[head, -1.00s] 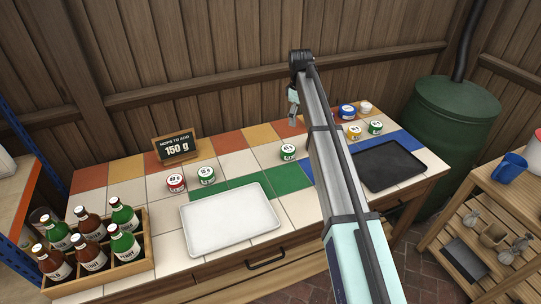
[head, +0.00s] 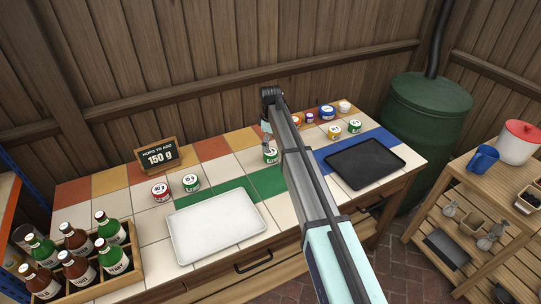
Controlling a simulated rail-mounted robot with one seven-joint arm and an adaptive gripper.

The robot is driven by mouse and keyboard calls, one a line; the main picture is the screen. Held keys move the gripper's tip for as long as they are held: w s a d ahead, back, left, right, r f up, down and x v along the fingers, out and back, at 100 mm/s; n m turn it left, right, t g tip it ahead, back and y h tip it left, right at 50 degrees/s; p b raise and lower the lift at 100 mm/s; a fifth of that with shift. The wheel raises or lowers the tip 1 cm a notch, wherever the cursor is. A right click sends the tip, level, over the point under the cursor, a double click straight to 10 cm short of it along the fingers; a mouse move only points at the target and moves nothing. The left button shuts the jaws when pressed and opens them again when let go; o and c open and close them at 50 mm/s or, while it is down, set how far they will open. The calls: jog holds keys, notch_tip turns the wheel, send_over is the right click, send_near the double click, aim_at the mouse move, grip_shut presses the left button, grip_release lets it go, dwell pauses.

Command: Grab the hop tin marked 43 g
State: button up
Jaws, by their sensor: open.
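Several small round hop tins stand on the tiled counter. A green tin (head: 271,157) is in the middle, directly below my gripper (head: 267,147). My gripper is open, pointing down, with its tips close to that tin's lid; I cannot tell whether they touch it. A red tin (head: 160,191) and another green tin (head: 191,183) stand at left. A yellow tin (head: 334,132), a further green tin (head: 354,127), a blue tin (head: 327,113) and a white tin (head: 344,107) stand at back right. The gram marks are too small to read surely, so I cannot tell which says 43 g.
A white tray (head: 216,226) lies in front and a black tray (head: 365,163) at right, both empty. A bottle crate (head: 133,262) stands at front left. My arm hides part of the counter.

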aim_at(271, 156)
jog(key=shift+a+f+p, duration=0.1)
jog(key=shift+f+p, duration=0.9)
jog(key=shift+f, duration=1.6)
jog(key=c, duration=1.2)
